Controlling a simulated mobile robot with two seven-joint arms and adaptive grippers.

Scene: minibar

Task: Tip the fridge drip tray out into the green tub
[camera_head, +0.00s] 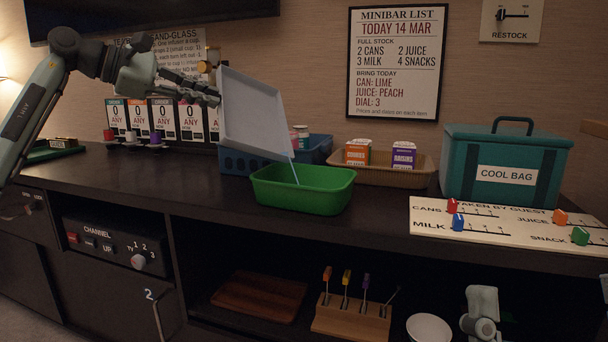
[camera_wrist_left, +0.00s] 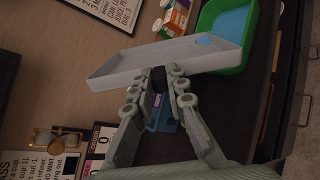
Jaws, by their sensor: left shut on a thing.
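My left gripper (camera_head: 212,94) is shut on the pale grey-white drip tray (camera_head: 252,110), gripping it by its left edge. The tray is steeply tilted above the green tub (camera_head: 306,204), with its low corner over the tub. A thin blue-white stream (camera_head: 294,172) runs from that corner into the tub. In the left wrist view the gripper (camera_wrist_left: 165,80) holds the tray (camera_wrist_left: 165,57), and light blue liquid (camera_wrist_left: 232,24) shows inside the tub.
Behind the tub are a blue basket (camera_head: 240,163) and a tan tray (camera_head: 397,178) with small cartons. A teal cool bag (camera_head: 505,170) and a white slider board (camera_head: 500,232) stand to the right. The dark counter (camera_head: 215,205) is clear in front of the left side.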

